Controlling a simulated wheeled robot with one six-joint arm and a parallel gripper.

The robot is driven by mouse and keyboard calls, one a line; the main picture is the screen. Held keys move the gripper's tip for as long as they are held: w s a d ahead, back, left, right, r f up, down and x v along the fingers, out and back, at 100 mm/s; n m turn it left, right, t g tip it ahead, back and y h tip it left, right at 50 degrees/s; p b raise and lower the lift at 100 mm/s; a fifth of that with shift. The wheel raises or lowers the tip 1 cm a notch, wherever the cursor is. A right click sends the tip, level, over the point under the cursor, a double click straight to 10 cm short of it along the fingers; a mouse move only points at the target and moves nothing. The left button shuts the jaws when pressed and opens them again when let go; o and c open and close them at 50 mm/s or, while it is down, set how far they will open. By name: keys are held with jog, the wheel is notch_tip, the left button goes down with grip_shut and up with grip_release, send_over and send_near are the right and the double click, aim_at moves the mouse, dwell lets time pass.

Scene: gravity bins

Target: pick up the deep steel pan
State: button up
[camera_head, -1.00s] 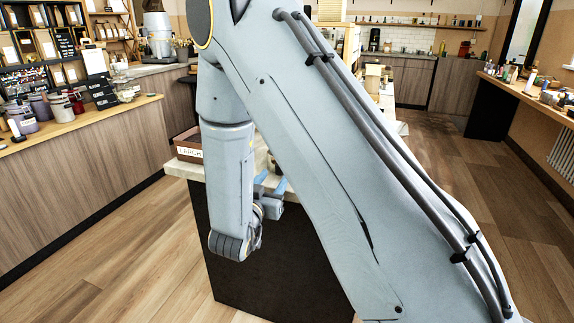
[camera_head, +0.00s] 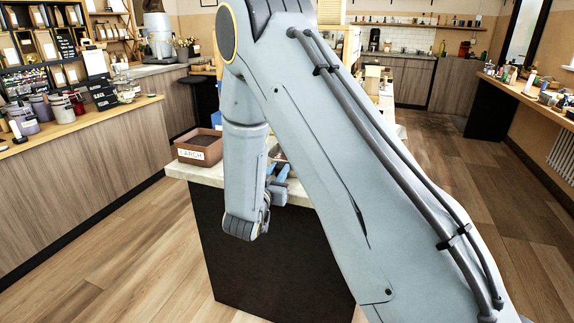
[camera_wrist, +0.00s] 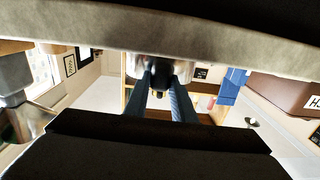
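A shiny steel vessel, which looks like the deep steel pan (camera_wrist: 184,69), stands at the counter edge in the upside-down wrist view. In the head view only a sliver of what may be the pan shows behind my arm. My gripper (camera_wrist: 161,78) has two blue fingers, which are apart and point toward the steel vessel. Whether they touch it I cannot tell. In the head view my gripper (camera_head: 281,171) is at the near edge of the counter, partly hidden by my arm.
The pale counter top (camera_head: 211,176) sits on a dark base (camera_head: 250,255). A brown bin labelled LARCH (camera_head: 200,148) stands on its left corner and shows upside down in the wrist view (camera_wrist: 285,95). A wooden counter (camera_head: 90,140) runs along the left. Floor is clear between.

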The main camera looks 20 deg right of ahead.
grip_shut()
jog(key=shift+r, duration=0.1)
notch_tip(320, 180, up, 10)
jog(key=shift+f+b, duration=0.1)
jog(key=shift+b, duration=0.25)
dwell(0.5)
